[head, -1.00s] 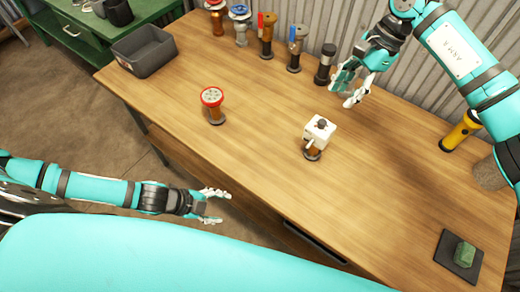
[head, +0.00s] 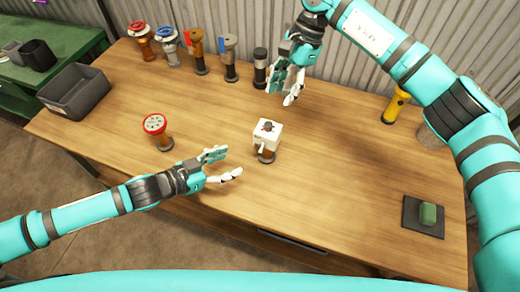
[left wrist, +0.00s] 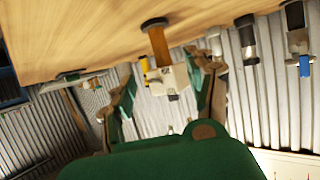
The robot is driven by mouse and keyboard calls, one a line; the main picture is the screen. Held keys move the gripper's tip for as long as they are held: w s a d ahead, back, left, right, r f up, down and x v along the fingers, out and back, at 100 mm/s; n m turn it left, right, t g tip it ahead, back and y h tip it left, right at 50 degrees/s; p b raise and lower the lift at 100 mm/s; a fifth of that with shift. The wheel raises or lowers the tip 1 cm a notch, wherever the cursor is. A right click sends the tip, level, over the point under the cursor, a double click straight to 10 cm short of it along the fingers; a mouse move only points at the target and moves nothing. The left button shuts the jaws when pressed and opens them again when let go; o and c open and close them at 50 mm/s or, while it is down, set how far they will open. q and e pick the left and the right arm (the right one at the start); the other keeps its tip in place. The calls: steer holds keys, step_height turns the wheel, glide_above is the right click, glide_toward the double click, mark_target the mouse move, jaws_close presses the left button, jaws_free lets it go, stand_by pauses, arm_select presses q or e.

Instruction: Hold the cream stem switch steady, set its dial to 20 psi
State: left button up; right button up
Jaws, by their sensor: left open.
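The cream stem switch (head: 267,133) stands upright on the wooden table, a boxy cream head with a dark knob on top and a brown stem on a dark base. The dial reading is too small to tell. In the left wrist view the switch (left wrist: 170,80) appears upside down, framed between my fingers. My left gripper (head: 230,164) is open and empty, just left of the switch and apart from it, its fingers pointing at it. My right gripper (head: 284,91) is open and empty above the table, behind and slightly right of the switch, fingers pointing down.
A red-topped fitting (head: 155,124) stands left of the switch, near my left arm. A row of fittings (head: 198,52) lines the back edge. A grey bin (head: 74,92) is at left, a yellow flashlight (head: 396,104) at right, and a green block on a dark pad (head: 410,222) front right.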

mark_target(268, 125)
arm_select(q)
steer(key=x, duration=1.4)
steer(key=shift+d+f, duration=0.15)
jaws_close()
arm_select(e)
steer(key=shift+o, duration=0.9)
steer(key=s+a+r+n+t+h, duration=0.2)
steer(key=s+a+n+h, duration=0.15)
steer(key=n, duration=0.35)
steer(key=f, duration=0.7)
steer(key=w+f, duration=0.1)
steer(key=f, duration=0.3)
steer(key=shift+d, duration=0.1)
steer(key=shift+c, duration=0.4)
steer(key=shift+m, duration=0.3)
jaws_close()
